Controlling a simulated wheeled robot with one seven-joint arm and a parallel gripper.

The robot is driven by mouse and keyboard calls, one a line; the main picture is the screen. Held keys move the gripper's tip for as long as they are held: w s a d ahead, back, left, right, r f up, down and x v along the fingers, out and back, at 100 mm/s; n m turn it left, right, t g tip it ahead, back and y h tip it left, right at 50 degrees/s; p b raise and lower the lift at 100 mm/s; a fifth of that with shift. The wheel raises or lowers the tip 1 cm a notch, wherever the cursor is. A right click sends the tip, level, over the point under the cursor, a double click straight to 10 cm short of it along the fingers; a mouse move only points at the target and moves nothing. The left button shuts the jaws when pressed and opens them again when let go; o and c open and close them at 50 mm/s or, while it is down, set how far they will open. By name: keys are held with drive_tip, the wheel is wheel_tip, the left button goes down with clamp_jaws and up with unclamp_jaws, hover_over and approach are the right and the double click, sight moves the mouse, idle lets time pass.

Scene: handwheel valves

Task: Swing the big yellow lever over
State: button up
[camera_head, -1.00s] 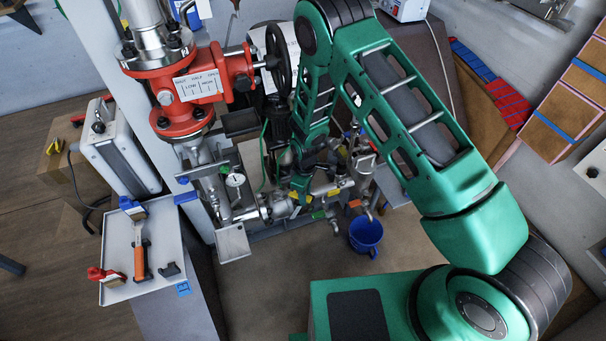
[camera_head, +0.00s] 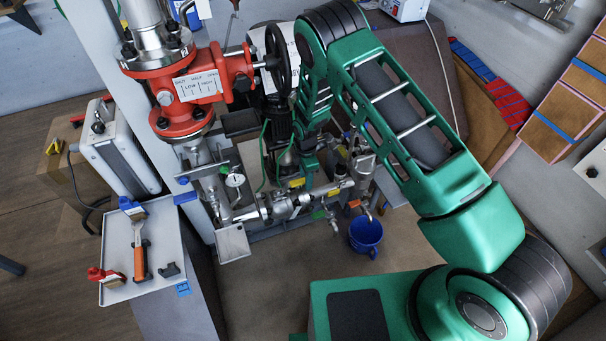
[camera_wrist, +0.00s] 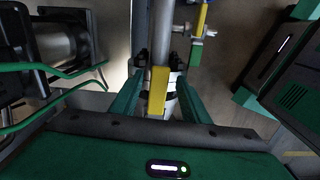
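A yellow lever (camera_wrist: 157,92) shows in the wrist view, lying lengthwise between the two fingers of my gripper (camera_wrist: 158,100). The green fingers stand apart, with a visible gap on each side of the lever. In the head view a small yellow piece (camera_head: 297,183) shows just below my wrist, among the pipes; I cannot tell for sure that it is the same lever. My fingertips are hard to make out there. A second yellow handle (camera_wrist: 201,18) sits on a pipe fitting farther up in the wrist view.
A red valve body (camera_head: 192,88) with a black handwheel (camera_head: 278,62) stands left of my arm. A pressure gauge (camera_head: 235,181) and pipes crowd the area below. A blue bucket (camera_head: 366,233) stands on the floor. A tray (camera_head: 116,236) with brushes is at left.

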drive_tip(key=shift+s+r, duration=0.1)
drive_tip(key=shift+r, duration=2.9)
drive_tip(key=shift+r, duration=0.1)
wheel_tip(320, 180, up, 10)
drive_tip(key=s+d+r+m, duration=0.5)
drive_tip(key=d+r+m, duration=0.1)
drive_tip(key=d+r, duration=0.55)
drive_tip(key=s+d+r+m, duration=0.6)
drive_tip(key=d+r+m, duration=0.1)
drive_tip(key=d+r, duration=0.45)
drive_tip(key=s+d+r+m, duration=0.2)
drive_tip(key=s+d+m, duration=0.1)
drive_tip(key=s, duration=0.6)
drive_tip(key=s+d+r+m, duration=0.2)
drive_tip(key=s+d+m, duration=0.2)
drive_tip(key=s, duration=0.6)
drive_tip(key=s+d+r+m, duration=0.2)
drive_tip(key=s+d+m, duration=0.1)
drive_tip(key=s+m, duration=0.4)
drive_tip(key=s, duration=0.2)
drive_tip(key=shift+s+d+r, duration=0.25)
drive_tip(key=shift+s+r, duration=0.1)
